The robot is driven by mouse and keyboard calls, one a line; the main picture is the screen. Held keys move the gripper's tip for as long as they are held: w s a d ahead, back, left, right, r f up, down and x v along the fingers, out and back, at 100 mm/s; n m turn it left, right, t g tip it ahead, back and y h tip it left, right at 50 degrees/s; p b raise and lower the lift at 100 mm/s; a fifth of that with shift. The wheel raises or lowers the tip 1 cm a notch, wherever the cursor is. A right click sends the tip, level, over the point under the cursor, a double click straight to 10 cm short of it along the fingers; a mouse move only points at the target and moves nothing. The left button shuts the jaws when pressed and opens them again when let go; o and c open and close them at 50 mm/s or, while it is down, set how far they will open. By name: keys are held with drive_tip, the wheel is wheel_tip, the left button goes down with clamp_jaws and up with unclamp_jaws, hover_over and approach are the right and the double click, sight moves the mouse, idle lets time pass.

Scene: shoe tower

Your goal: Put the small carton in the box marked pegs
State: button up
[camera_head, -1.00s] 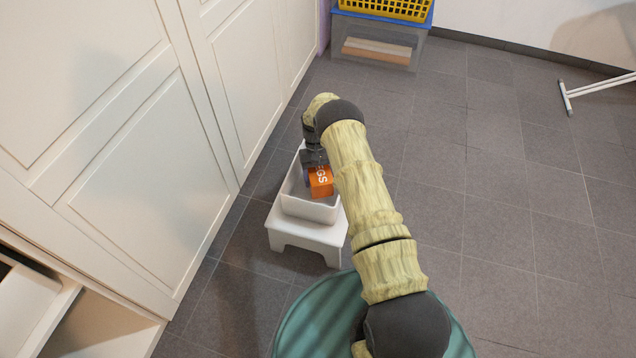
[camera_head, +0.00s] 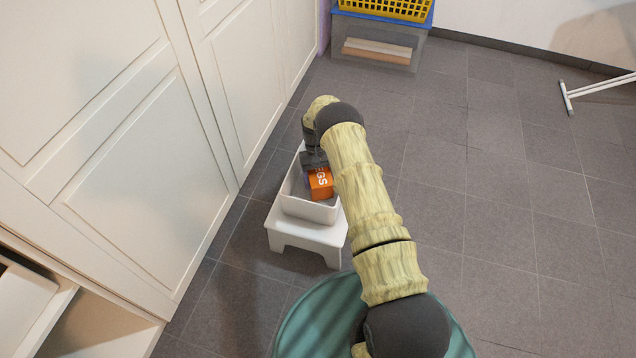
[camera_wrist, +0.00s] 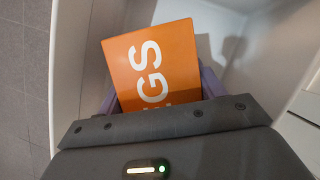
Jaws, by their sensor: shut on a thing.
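The small carton (camera_head: 321,184) is orange with white letters; "GS" reads clearly, and the rest is partly covered. It also shows in the wrist view (camera_wrist: 155,65), tilted a little between the purple fingers. My gripper (camera_head: 313,166) is shut on it; its fingers also show in the wrist view (camera_wrist: 160,92). An open white box (camera_head: 308,209) surrounds the carton in the head view, and its pale wall (camera_wrist: 75,65) shows in the wrist view. No marking shows on the box. I cannot tell whether the carton touches its floor.
The box stands on a white step stool (camera_head: 300,236). White cupboard doors (camera_head: 140,170) rise close on the left. A clear bin (camera_head: 375,45) with a yellow basket (camera_head: 395,8) on top stands at the back. The grey floor on the right is mostly clear.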

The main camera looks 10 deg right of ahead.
drive_tip(key=shift+f+b, duration=0.8)
drive_tip(key=shift+f, duration=0.25)
idle(0.7)
drive_tip(key=o, duration=1.1)
drive_tip(key=shift+o, duration=0.2)
drive_tip(key=shift+r, duration=0.1)
drive_tip(key=p+v, duration=0.3)
drive_tip(key=v, duration=1.4)
drive_tip(key=shift+p, duration=0.3)
drive_tip(key=shift+r, duration=0.15)
